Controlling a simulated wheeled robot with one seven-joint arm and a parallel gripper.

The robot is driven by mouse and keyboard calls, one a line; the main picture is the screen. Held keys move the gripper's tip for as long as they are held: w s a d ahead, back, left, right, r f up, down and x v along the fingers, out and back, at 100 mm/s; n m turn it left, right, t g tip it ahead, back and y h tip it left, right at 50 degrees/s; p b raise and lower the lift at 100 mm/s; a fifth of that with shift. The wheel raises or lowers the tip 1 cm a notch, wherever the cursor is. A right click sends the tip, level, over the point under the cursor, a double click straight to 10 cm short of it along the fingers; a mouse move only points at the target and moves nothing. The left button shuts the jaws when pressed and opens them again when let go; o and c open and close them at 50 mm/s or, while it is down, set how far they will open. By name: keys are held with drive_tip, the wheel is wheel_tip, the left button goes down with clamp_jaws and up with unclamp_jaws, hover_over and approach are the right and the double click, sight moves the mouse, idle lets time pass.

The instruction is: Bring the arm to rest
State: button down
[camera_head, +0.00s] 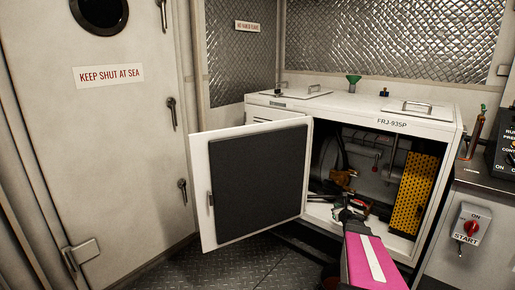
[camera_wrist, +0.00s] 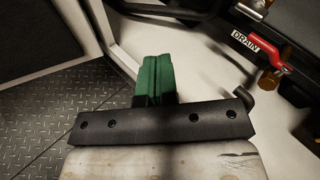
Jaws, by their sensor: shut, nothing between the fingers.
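My arm, pink with a white stripe, reaches from the lower edge of the head view into the open front of the white chiller cabinet (camera_head: 432,130). My gripper (camera_head: 350,213) is low at the cabinet opening, small and dark there. In the wrist view my gripper (camera_wrist: 153,70) shows two green fingers pressed together, shut and empty. They lie over the pale cabinet floor edge (camera_wrist: 85,15). A red-handled drain valve (camera_wrist: 265,48) with a DRAIN label is to the right of the fingers, apart from them.
The cabinet door (camera_head: 258,180) stands wide open to the left of my arm. A yellow perforated panel (camera_head: 414,193) stands inside at the right. Pipes and brass fittings (camera_head: 343,180) fill the interior. A START switch box (camera_head: 470,224) is at the right. Dark tread-plate floor (camera_head: 215,268) lies clear in front.

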drive_tip(key=s+a+r+n+g+y, duration=0.1)
drive_tip(key=s+a+n+g+y, duration=0.25)
drive_tip(key=a+n, duration=0.65)
drive_tip(key=s+a+n+g+y, duration=0.4)
drive_tip(key=a+n, duration=0.4)
drive_tip(key=a, duration=0.4)
drive_tip(key=s+a+n+g+h, duration=0.2)
drive_tip(key=s+n+g+h, duration=0.2)
drive_tip(key=s+n, duration=0.3)
drive_tip(key=s+a+n+g+h, duration=0.2)
drive_tip(key=s+n+g+h, duration=0.2)
drive_tip(key=s+n, duration=0.3)
drive_tip(key=s, duration=0.4)
drive_tip(key=shift+s+a+r+n, duration=0.2)
drive_tip(key=shift+s+a+n, duration=0.1)
drive_tip(key=shift+n, duration=0.1)
